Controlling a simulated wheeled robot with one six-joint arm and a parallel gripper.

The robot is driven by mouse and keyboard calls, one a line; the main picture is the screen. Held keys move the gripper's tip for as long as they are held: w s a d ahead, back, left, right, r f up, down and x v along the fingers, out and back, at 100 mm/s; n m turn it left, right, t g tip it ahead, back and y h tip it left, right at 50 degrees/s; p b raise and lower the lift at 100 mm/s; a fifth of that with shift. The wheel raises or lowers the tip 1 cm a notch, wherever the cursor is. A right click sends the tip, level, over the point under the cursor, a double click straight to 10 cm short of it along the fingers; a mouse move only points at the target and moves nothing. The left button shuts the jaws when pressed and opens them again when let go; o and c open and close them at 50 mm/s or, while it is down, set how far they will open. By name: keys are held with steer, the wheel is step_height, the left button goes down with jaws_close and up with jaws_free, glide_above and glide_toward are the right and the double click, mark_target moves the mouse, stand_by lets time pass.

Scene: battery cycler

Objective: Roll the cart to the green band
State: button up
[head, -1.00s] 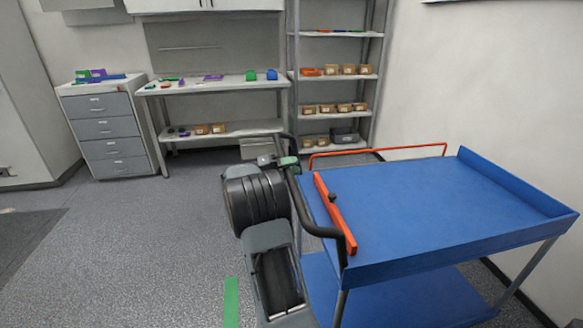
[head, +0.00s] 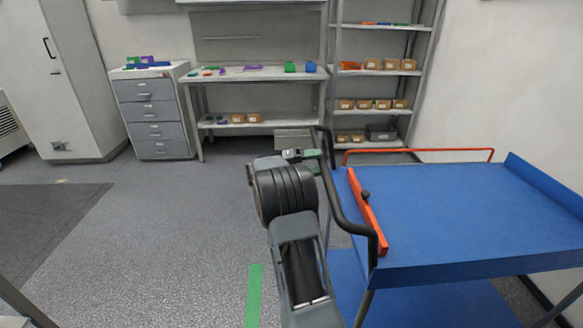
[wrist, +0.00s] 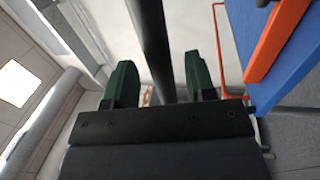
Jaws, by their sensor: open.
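The cart is a blue two-shelf trolley (head: 470,215) at the right of the head view. Its black push handle (head: 345,205) rises at the near left side, with an orange bar (head: 367,212) beside it along the deck edge. My gripper (head: 308,155) is at the far upper part of the handle. In the wrist view, my green fingers (wrist: 158,78) are apart, with the black handle bar (wrist: 150,35) passing between them; contact is unclear. The green band (head: 254,295) lies on the floor left of my arm, its lower end cut off by the frame.
A grey drawer cabinet (head: 154,115), a workbench (head: 255,75) and a shelf rack (head: 378,75) stand along the back wall. A dark mat (head: 45,225) lies at left. Grey floor between mat and band is clear. The wall is close behind the cart's right side.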

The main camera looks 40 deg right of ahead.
steer(key=p+v, duration=1)
steer(key=p, duration=0.4)
steer(key=shift+w+r, duration=0.25)
steer(key=shift+a+f+p, duration=0.25)
steer(key=shift+f+p, duration=0.05)
steer(key=shift+p, duration=0.6)
